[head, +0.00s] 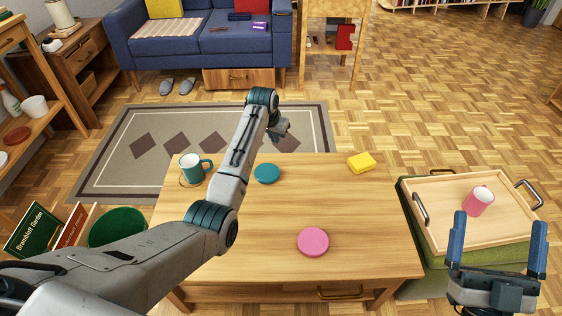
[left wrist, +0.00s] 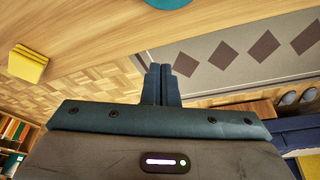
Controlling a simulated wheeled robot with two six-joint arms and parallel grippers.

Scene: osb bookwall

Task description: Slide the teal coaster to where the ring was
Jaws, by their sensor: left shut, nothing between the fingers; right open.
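The teal coaster (head: 267,174) lies flat on the wooden table (head: 330,205) near its back edge; its edge shows at the top of the left wrist view (left wrist: 168,3). A thin ring outline (head: 182,183) shows at the table's back left, around the foot of a teal mug (head: 190,168). My left gripper (head: 285,140) is beyond the table's back edge, over the rug and apart from the coaster. Its fingers are shut and empty in the left wrist view (left wrist: 162,68). My right gripper (head: 500,218) is open and empty at the lower right, near the tray.
A wooden tray (head: 440,205) with a pink mug (head: 478,201) rests on a green ottoman (head: 432,265). The table between coaster and teal mug is partly behind my left arm.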

